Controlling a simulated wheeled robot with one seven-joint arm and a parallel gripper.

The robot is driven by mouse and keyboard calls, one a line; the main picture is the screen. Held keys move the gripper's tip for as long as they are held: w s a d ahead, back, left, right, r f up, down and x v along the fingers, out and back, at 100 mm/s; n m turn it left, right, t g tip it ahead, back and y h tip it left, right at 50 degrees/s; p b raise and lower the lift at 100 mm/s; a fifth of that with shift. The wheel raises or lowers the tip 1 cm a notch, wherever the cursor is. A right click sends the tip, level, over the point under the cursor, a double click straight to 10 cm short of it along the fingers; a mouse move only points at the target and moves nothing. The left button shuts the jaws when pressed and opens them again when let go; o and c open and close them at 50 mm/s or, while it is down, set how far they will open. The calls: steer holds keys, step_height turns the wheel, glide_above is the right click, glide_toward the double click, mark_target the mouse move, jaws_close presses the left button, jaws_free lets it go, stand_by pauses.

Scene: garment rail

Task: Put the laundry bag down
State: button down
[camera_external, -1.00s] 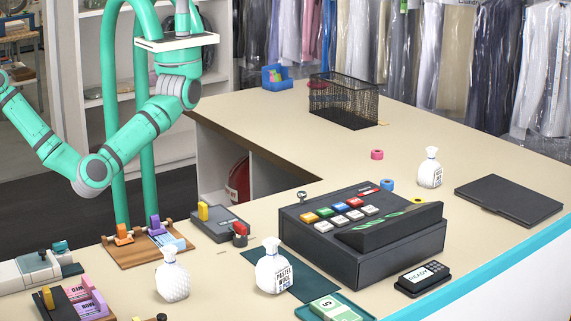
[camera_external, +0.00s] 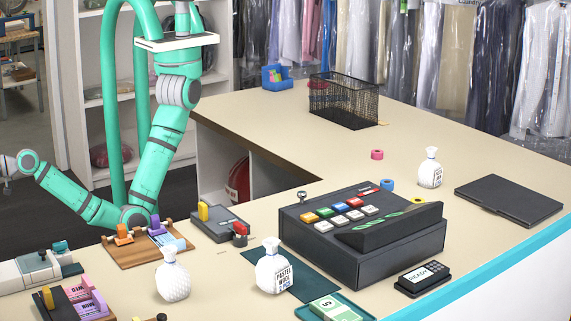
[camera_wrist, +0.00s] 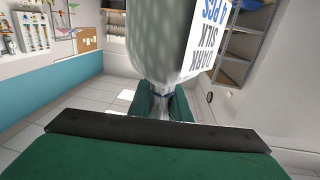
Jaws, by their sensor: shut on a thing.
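In the wrist view my gripper (camera_wrist: 163,108) is shut on the tied neck of a white laundry bag (camera_wrist: 158,38). The bag's label reads "DARK SILK 4 PCS" and appears upside down; the bag's far end is cut off by the top of the picture. A white wall, a tiled floor and shelving lie behind it. In the external view my arm bends down near the counter and back to the left edge, where its end leaves the picture. The gripper and the held bag are not visible there.
Other white bags stand on the counter (camera_external: 240,108): a plain-sided one (camera_external: 173,278), one labelled "PASTEL WOOL" (camera_external: 272,270) and one at the right (camera_external: 430,170). A cash register (camera_external: 360,235), a wooden stamp board (camera_external: 150,252) and a wire basket (camera_external: 343,100) also stand there. The counter's back middle is clear.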

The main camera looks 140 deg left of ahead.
steer(key=w+a+f+n+t, duration=0.1)
steer(key=w+a+f, duration=0.25)
steer(key=f, duration=0.25)
steer(key=w+a+f+t, duration=0.1)
steer(key=w+a+f, duration=0.2)
steer(key=a+f, duration=0.25)
steer(key=shift+a+f+n+t, duration=1.15)
steer(key=shift+a+f, duration=2)
steer(key=shift+a, duration=1.55)
steer(key=w+r+n+t, duration=0.1)
steer(key=w+r+t, duration=0.2)
steer(key=w+r, duration=1)
steer(key=w+a+r+n+t+y, duration=0.2)
steer(key=w+a+n+t+y, duration=0.15)
steer(key=w+a, duration=0.45)
steer(key=w+a+r+n+t+y, duration=0.2)
steer(key=w+a+t, duration=0.2)
steer(key=w, duration=0.8)
steer(key=w+a+n+t+y, duration=0.3)
steer(key=w+a+n+y, duration=0.3)
steer(key=a, duration=0.9)
steer(key=w+a+n+t+y, duration=0.25)
steer(key=w+a+y, duration=0.45)
steer(key=a, duration=0.9)
step_height(320, 180, down, 8)
steer(key=w, duration=0.1)
steer(key=shift+w+a+f+n, duration=0.2)
steer(key=shift+a+n, duration=0.05)
steer(key=shift+n, duration=0.2)
